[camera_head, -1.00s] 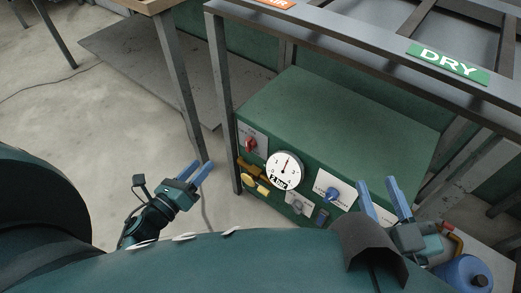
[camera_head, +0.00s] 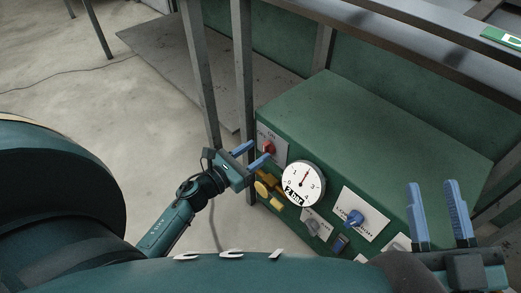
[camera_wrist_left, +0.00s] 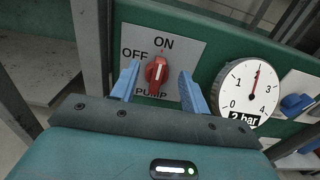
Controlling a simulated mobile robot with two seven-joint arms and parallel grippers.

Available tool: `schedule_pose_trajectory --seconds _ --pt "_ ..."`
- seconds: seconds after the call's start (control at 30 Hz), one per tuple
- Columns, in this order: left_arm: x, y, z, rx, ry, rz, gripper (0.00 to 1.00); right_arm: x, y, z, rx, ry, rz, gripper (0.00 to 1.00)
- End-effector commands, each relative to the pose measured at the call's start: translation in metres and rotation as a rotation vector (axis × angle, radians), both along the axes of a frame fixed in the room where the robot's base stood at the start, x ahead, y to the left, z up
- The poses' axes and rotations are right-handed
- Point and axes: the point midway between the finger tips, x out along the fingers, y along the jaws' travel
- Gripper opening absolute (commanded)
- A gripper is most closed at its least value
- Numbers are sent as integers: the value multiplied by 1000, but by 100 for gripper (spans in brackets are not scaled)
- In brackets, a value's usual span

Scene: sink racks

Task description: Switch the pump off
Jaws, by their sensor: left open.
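The red pump knob (camera_head: 268,148) is on the front of the green box (camera_head: 360,120). In the left wrist view the red knob (camera_wrist_left: 156,74) sits on a grey plate (camera_wrist_left: 190,48) marked ON above, OFF to the left and PUMP below. Its white line stands about upright, towards ON. My left gripper (camera_head: 259,151) is open in front of the knob. In the left wrist view its blue fingers (camera_wrist_left: 159,70) are either side of the knob, with gaps showing; I cannot tell whether it is between them in depth. My right gripper (camera_head: 432,185) is open and empty at the right.
A round gauge (camera_head: 303,184) marked 2 bar is right of the knob. Yellow fittings (camera_head: 265,188) lie below the knob, and a blue knob (camera_head: 353,217) is further right. A grey frame leg (camera_head: 244,65) stands close left of the box. Open floor (camera_head: 130,110) lies left.

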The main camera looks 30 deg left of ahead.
Motion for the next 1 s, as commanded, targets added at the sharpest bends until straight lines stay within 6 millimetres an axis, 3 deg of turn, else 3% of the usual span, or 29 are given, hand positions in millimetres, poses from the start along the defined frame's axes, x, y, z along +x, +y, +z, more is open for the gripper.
schedule_pose_trajectory --seconds 0.2,0.53,1.0 --pt "21 -7 0 1 0 0 46 2 -1 4 -2 -33 0 36" --pt "24 -8 0 0 1 0 46 2 -1 5 -4 -37 -1 36" --pt "24 -8 -1 0 1 0 8 2 -1 5 -5 -39 -1 36"
